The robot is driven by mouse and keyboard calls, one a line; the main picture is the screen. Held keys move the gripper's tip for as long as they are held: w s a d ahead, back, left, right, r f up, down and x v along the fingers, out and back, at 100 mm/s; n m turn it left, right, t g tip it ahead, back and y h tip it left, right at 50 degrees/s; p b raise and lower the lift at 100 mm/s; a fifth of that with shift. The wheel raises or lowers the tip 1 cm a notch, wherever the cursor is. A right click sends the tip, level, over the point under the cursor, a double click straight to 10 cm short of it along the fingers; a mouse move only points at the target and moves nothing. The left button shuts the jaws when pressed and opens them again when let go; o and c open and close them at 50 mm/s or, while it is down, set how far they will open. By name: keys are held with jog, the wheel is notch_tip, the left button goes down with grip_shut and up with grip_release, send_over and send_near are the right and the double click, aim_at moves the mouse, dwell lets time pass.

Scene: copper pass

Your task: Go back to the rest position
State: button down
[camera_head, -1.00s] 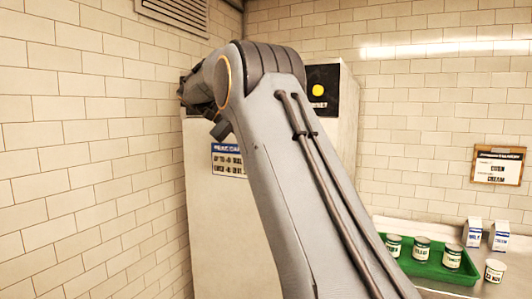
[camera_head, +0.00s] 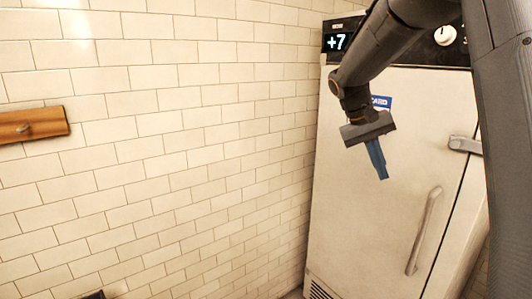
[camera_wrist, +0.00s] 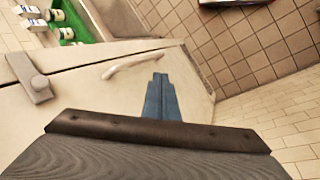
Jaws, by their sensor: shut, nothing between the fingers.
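My gripper (camera_head: 378,160) is in front of the upper part of a closed white fridge (camera_head: 375,225), pointing down. Its blue fingers are together with nothing between them. They also show in the wrist view (camera_wrist: 160,97), over the fridge door (camera_wrist: 95,90). My arm comes in from the upper right and hides part of the fridge's top panel and a blue-and-white label (camera_head: 381,102).
The fridge has a long handle (camera_head: 424,230), a latch (camera_head: 464,144) and a display (camera_head: 337,42) reading +7. A wooden rail (camera_head: 32,125) is on the tiled wall at left. A green tray (camera_wrist: 72,24) with cartons and tubs shows in the wrist view.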

jog(key=s+a+f+y, duration=0.1)
jog(key=s+a+f, duration=0.3)
jog(key=s+f, duration=0.2)
jog(key=s+a+f+n+t+y, duration=0.1)
jog(key=s+a+f, duration=0.3)
jog(key=s, duration=0.4)
jog(key=s+a+f+n+t+y, duration=0.1)
jog(key=s+a+f+y, duration=0.2)
jog(key=s+f, duration=0.4)
jog(key=shift+s+a+f, duration=0.35)
jog(key=shift+s+a, duration=0.05)
jog(key=shift+s, duration=0.15)
